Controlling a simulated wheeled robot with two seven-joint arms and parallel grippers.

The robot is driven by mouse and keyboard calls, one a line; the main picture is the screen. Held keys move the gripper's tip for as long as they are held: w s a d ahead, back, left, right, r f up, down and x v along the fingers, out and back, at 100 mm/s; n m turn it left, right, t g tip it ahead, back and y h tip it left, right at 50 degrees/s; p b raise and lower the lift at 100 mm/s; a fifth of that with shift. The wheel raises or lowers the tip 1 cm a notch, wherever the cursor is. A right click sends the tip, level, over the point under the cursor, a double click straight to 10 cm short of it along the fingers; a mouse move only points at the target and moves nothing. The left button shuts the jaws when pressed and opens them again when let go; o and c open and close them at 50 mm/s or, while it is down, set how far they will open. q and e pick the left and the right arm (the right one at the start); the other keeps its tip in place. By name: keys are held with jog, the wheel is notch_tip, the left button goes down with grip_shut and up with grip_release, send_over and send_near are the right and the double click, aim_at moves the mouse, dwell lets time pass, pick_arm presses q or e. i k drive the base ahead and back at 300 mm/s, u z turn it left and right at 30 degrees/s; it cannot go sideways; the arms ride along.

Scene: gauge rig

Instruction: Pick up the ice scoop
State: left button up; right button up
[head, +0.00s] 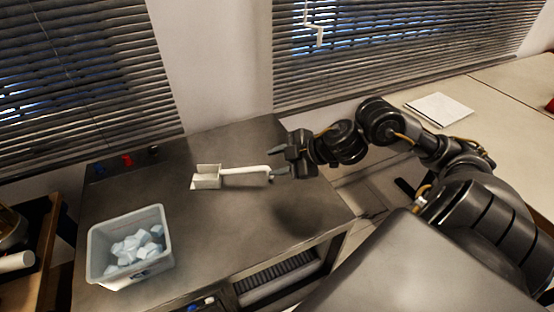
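The white ice scoop (207,177) lies on the dark metal counter (215,225), its boxy bowl to the left and its handle (245,172) pointing right. My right gripper (274,164) is at the end of the handle, reaching in from the right. Its two fingers are spread apart, one on the far side of the handle's tip and one on the near side. I cannot tell whether either finger touches the handle. My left gripper is not in view.
A grey bin (127,248) of pale ice cubes stands at the counter's front left. Small coloured knobs (127,160) sit along the back left edge. A white paper pad (439,108) lies on the beige table at the right. The counter's middle is clear.

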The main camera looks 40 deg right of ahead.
aim_at(209, 175)
jog(key=k, duration=1)
